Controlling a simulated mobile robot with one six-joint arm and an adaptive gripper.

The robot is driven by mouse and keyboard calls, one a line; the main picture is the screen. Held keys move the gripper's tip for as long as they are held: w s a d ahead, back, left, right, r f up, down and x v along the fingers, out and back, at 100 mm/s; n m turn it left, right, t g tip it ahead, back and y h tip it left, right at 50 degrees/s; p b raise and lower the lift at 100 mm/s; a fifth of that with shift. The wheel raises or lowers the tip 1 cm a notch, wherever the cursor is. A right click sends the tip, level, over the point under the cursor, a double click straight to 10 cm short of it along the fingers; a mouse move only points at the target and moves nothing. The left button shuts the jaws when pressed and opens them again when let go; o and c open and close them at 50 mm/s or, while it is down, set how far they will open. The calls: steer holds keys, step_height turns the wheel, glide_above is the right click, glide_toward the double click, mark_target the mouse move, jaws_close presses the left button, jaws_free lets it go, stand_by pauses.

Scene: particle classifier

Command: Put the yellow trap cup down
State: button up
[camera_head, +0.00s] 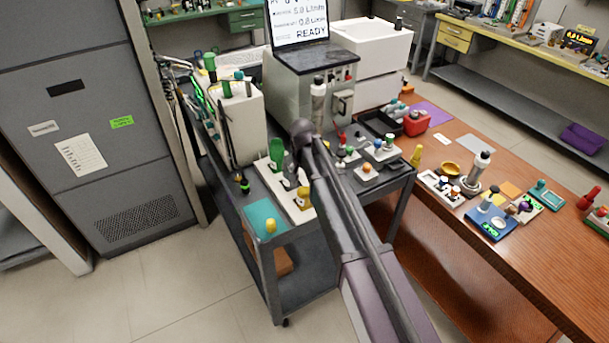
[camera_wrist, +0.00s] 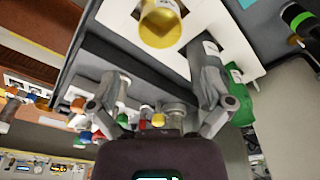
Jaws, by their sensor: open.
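A yellow trap cup (camera_wrist: 162,26) is near the top of the wrist view, at a dark opening in the white holder (camera_wrist: 118,14). In the head view a yellow cup (camera_head: 304,200) shows at the white holder (camera_head: 268,172) on the cart, beside my arm. My gripper (camera_wrist: 158,88) is open, with its two fingers spread and nothing between them. The cup is beyond the fingertips, apart from them. In the head view my arm hides most of the gripper. I cannot tell how deep the cup sits.
A green bottle (camera_head: 276,152) stands at the same holder. A teal mat (camera_head: 258,212) with another small yellow item (camera_head: 270,227) lies at the cart's near corner. The floor left of the cart is clear.

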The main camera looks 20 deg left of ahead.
stand_by(0.8)
steer(key=s+d, duration=0.5)
steer(key=d, duration=0.9)
steer(key=s+d+g, duration=0.1)
steer(key=s+d, duration=0.4)
steer(key=d, duration=1)
steer(key=s+d, duration=0.5)
steer(key=d, duration=0.9)
steer(key=shift+s+d+m, duration=0.2)
steer(key=shift+s+m, duration=0.15)
steer(key=shift+m, duration=0.05)
